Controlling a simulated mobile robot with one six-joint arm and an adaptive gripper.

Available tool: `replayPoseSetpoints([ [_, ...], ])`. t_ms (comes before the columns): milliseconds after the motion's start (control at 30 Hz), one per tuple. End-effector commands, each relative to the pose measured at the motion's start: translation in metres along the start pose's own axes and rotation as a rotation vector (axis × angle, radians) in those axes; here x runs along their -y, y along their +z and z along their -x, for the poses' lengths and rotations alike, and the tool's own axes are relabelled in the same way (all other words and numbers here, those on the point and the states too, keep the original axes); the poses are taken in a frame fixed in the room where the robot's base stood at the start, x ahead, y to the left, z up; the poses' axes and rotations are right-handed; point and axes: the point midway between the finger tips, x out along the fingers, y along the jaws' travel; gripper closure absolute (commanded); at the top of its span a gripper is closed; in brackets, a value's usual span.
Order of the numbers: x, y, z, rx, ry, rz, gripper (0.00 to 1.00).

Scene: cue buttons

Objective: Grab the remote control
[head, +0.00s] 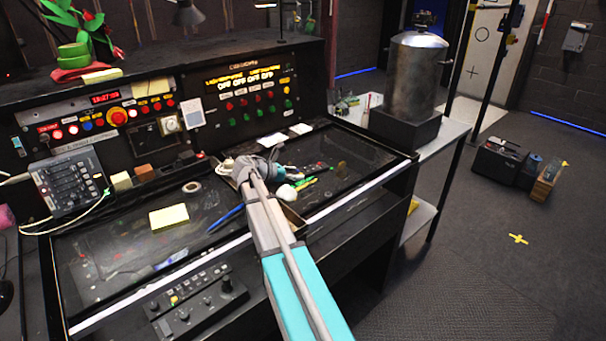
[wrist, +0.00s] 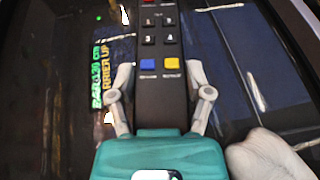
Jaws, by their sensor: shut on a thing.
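A black remote control (wrist: 159,50) shows in the wrist view, with dark number keys, a red key at the top, and a blue and a yellow key lower down. My gripper (wrist: 160,78) is shut on it, one grey finger against each long side. The lower end of the remote is hidden behind the teal part of my gripper. In the head view my arm reaches over the console's glass top, and my gripper (head: 262,168) is at its far end; the remote cannot be made out there.
The console's glass top (head: 110,245) carries a yellow note pad (head: 169,217), a blue pen (head: 226,218), a tape roll (head: 191,187) and markers (head: 308,182). A button panel (head: 250,95) rises behind. A metal pot (head: 415,75) stands on a side table at right.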

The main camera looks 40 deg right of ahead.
Motion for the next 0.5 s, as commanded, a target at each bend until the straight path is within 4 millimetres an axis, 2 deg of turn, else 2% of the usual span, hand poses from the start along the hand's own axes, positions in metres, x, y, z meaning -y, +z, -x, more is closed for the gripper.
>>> replayPoseSetpoints([
  [267,0.000,0.002,0.001,-0.001,0.000,0.000,0.89],
  [500,0.000,0.011,0.005,0.000,0.001,0.000,0.89],
])
